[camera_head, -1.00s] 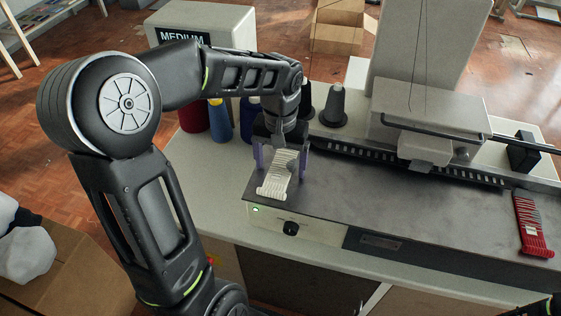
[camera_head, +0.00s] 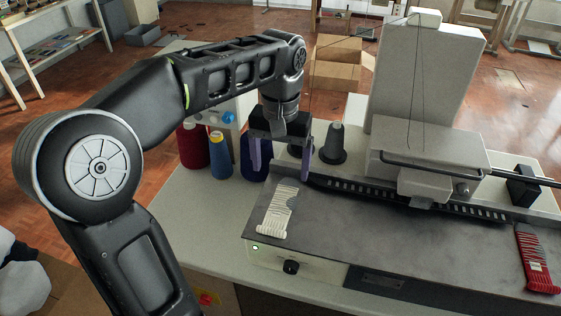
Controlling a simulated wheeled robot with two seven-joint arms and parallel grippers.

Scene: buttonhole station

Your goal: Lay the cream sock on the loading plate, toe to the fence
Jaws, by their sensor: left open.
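The cream sock (camera_head: 277,211) lies flat on the left end of the dark loading plate (camera_head: 385,242), with its ribbed end towards the plate's front edge. Its far end points towards the dark slotted fence strip (camera_head: 400,199); I cannot tell whether it touches it. My left gripper (camera_head: 280,172) is above the sock's far end, with its purple fingers apart and nothing between them. My right gripper is not in view.
A red and grey sock (camera_head: 535,258) lies at the plate's right end. The sewing machine (camera_head: 430,140) rises at the back. The plate's middle is clear.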

